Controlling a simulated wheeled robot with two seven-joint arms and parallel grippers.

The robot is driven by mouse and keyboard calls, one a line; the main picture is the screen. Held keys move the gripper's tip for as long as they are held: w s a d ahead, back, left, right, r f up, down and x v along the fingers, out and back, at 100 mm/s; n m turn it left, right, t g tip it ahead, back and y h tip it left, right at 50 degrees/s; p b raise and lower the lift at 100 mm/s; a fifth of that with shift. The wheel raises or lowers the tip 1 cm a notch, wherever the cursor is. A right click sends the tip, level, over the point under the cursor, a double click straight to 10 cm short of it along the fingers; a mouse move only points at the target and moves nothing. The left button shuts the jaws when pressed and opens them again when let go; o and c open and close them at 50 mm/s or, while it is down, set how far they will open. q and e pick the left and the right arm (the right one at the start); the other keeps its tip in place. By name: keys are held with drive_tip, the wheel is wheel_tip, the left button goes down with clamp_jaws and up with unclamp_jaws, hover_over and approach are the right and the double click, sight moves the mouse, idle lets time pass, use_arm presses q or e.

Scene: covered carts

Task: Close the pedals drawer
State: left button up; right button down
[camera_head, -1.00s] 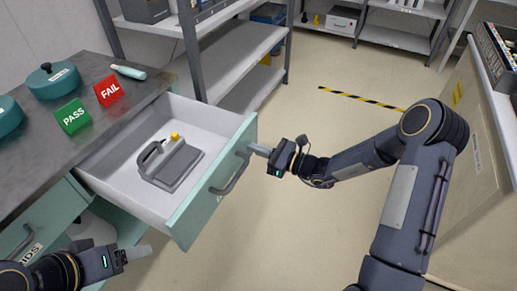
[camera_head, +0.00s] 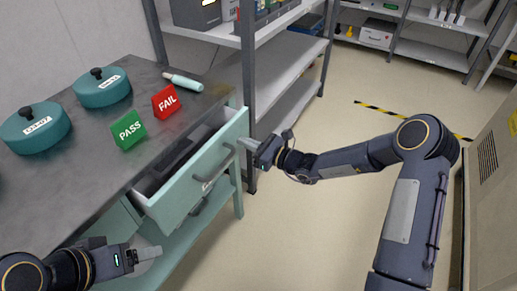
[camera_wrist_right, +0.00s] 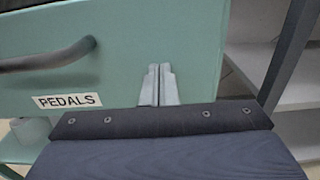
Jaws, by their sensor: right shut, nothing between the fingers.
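The pedals drawer (camera_head: 197,178) has a pale green front with a dark bar handle, and it stands partly open below the worktop. A dark grey object shows inside it, mostly hidden by the worktop. In the right wrist view the drawer front (camera_wrist_right: 190,45) carries a "PEDALS" label and a handle at the left. My right gripper (camera_head: 250,143) is shut and empty, its fingertips at the drawer front near its far right end, apparently touching it. My left gripper (camera_head: 148,254) is at the lower left, apart from the drawer; its finger opening is unclear.
The grey worktop (camera_head: 75,165) holds teal lidded pots (camera_head: 102,88), a green PASS sign (camera_head: 128,130), a red FAIL sign (camera_head: 166,101) and a teal-handled tool (camera_head: 183,82). A metal shelf (camera_head: 275,70) stands just behind the drawer.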

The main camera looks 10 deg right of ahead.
drive_tip(key=b+x, duration=0.1)
drive_tip(key=x, duration=0.7)
drive_tip(key=shift+w+a, duration=0.1)
drive_tip(key=shift+w+a+r, duration=0.1)
drive_tip(key=shift+a+r, duration=0.05)
drive_tip(key=shift+r, duration=0.15)
